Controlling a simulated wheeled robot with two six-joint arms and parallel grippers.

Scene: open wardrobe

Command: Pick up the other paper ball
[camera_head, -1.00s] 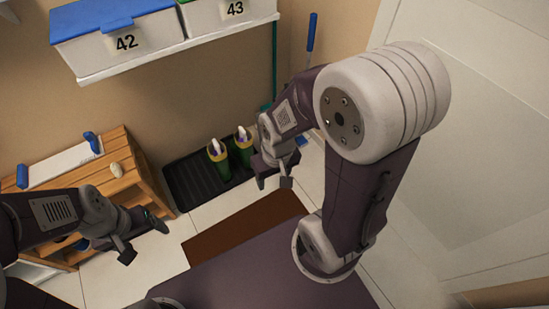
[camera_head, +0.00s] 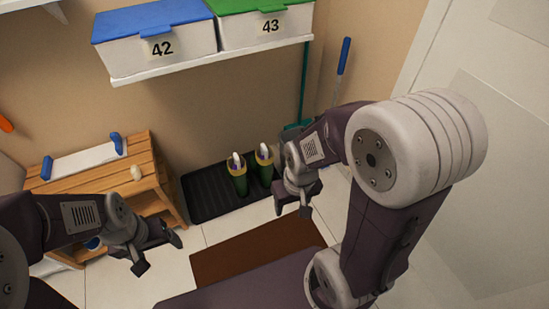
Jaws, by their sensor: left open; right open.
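A small cream-white lump (camera_head: 136,173), which looks like a paper ball, lies on the right end of the wooden bench (camera_head: 155,192). Two green boots with yellow rims, the left boot (camera_head: 238,182) and the right boot (camera_head: 265,170), stand upright on the black tray. Whitish stuff shows in their tops; I cannot tell whether it is paper. My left gripper (camera_head: 158,254) is open and empty, in front of the bench and below the lump in the picture. My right gripper (camera_head: 293,210) is open and empty, to the right of the boots and apart from them.
The black tray (camera_head: 205,203) lies by the wall, with a brown mat (camera_head: 250,252) in front. A shelf (camera_head: 210,62) above holds a blue-lidded box (camera_head: 160,40) and a green-lidded box (camera_head: 262,28). A blue-handled tool (camera_head: 343,58) leans at the back right.

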